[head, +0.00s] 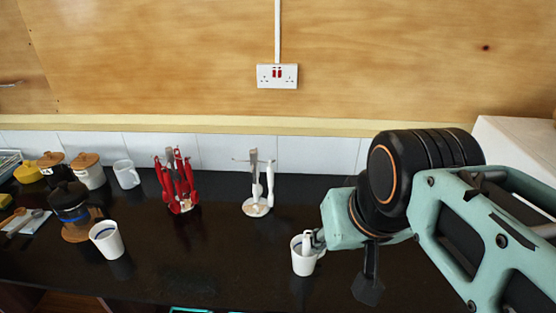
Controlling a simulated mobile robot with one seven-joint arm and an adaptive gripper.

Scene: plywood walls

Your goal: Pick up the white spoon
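A stand with white-handled utensils (257,185) is on the dark counter, left of my arm. A white spoon cannot be clearly told among them. A white mug (304,262) stands in front of the stand, with a small whitish piece (307,240) showing at its rim, too small to identify. My teal and black arm reaches in from the right, its end beside and above this mug. A dark part hangs below the arm, right of the mug. My fingertips cannot be made out, so whether they hold anything is unclear.
A red utensil stand (178,185) is further left. A second white mug (107,240), a dark coffee press (72,205), lidded jars (88,172) and another mug (126,174) fill the left side. The counter (205,255) is clear between the two front mugs.

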